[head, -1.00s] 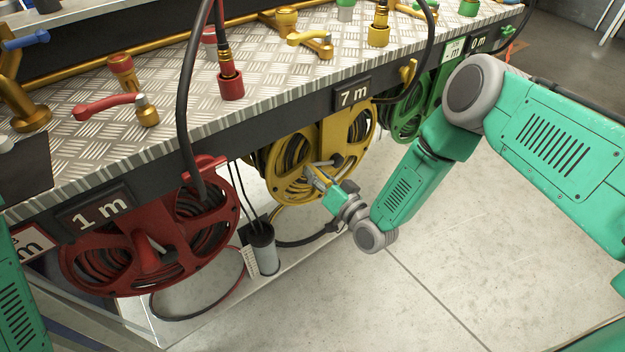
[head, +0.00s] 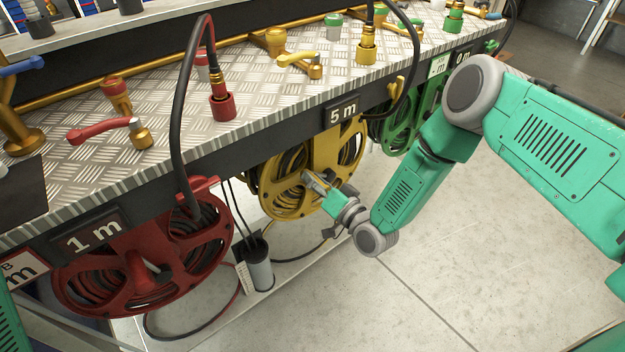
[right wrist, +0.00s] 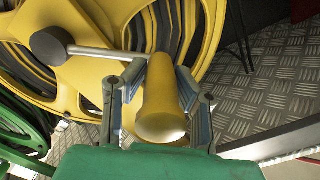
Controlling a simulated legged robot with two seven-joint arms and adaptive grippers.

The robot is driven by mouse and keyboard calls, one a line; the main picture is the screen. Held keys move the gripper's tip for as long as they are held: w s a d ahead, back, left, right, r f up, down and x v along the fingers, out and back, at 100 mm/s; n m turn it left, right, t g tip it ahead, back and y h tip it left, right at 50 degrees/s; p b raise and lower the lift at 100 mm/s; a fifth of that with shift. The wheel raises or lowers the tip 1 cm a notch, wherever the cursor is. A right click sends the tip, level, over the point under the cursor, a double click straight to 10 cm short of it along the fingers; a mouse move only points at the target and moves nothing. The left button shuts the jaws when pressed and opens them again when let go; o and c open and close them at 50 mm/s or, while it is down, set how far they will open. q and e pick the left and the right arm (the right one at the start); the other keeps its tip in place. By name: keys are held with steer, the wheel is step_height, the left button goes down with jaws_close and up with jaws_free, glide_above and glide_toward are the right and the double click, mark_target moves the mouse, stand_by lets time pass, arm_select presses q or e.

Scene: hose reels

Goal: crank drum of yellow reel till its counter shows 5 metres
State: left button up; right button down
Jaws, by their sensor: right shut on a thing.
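The yellow reel (head: 280,190) hangs under the bench edge in the head view, with dark hose wound on its drum. Its counter (head: 343,114) above it reads 5 m. My right gripper (head: 318,184) is at the front of the reel. In the right wrist view the yellow crank handle (right wrist: 162,110) sits between the fingers of my right gripper (right wrist: 158,100), which is shut on it. A grey crank arm (right wrist: 100,51) runs from the handle to the hub. My left gripper is out of view.
A red reel (head: 120,270) with a 1 m counter (head: 93,237) hangs at left, and a green reel (head: 392,132) with a 0 m counter (head: 463,57) at right. A grey cylinder (head: 261,268) stands between red and yellow. Floor in front is open.

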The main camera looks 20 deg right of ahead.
steer(key=c, duration=1.3)
jaws_free()
steer(key=shift+w+d, duration=0.1)
steer(key=shift+d, duration=0.05)
steer(key=v, duration=1.2)
steer(key=s+a+f+n+g+h, duration=0.1)
steer(key=s+f+n+g, duration=0.1)
steer(key=s+f+g, duration=0.3)
steer(key=s+a+f+n+g+h, duration=0.1)
steer(key=s+a+f+n+g, duration=0.15)
steer(key=s+g, duration=0.35)
steer(key=s+d+g+h, duration=0.2)
steer(key=s+d, duration=0.2)
steer(key=s, duration=0.4)
steer(key=s+d+g+h, duration=0.2)
steer(key=s+d+g, duration=0.1)
steer(key=s, duration=0.5)
steer(key=shift+d+r+n+p, duration=0.35)
steer(key=shift+d+r+p, duration=0.15)
steer(key=shift+d, duration=0.1)
